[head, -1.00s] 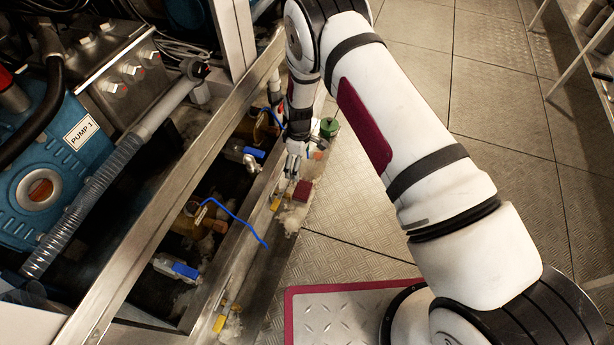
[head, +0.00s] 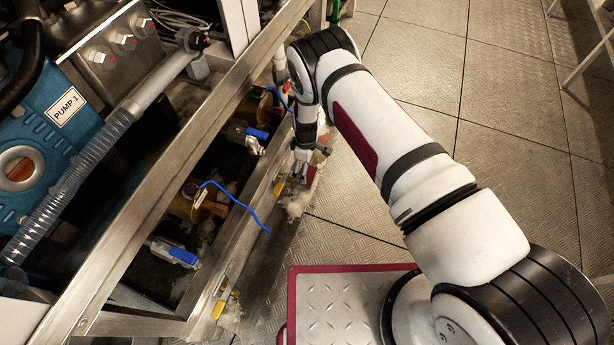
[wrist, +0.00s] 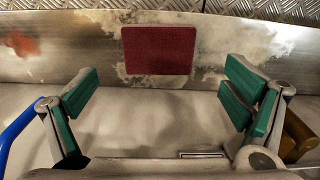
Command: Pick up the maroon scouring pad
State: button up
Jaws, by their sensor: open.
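The maroon scouring pad (wrist: 158,50) is a flat, dark red rectangle on the metal ledge (wrist: 60,62), over a pale crusty stain. In the head view the pad (head: 311,175) shows only in part beside my gripper (head: 301,177), which covers the rest. In the wrist view my gripper (wrist: 164,88) has its green-padded fingers spread wide, one on each side of the pad and lower in the picture. Nothing is between the fingers, and they appear apart from the pad.
Blue-handled valves (head: 182,255) and a loose blue cable (head: 236,205) lie left of the ledge, inside the metal frame (head: 165,165). Pump 1 (head: 65,105) stands further left. Open tiled floor (head: 350,235) lies to the right. A rust-coloured patch (wrist: 22,43) marks the ledge.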

jog(key=f+b, duration=0.2)
jog(key=f, duration=0.3)
jog(key=shift+d, duration=0.2)
jog(key=shift+r, duration=0.1)
jog(key=c, duration=1.1)
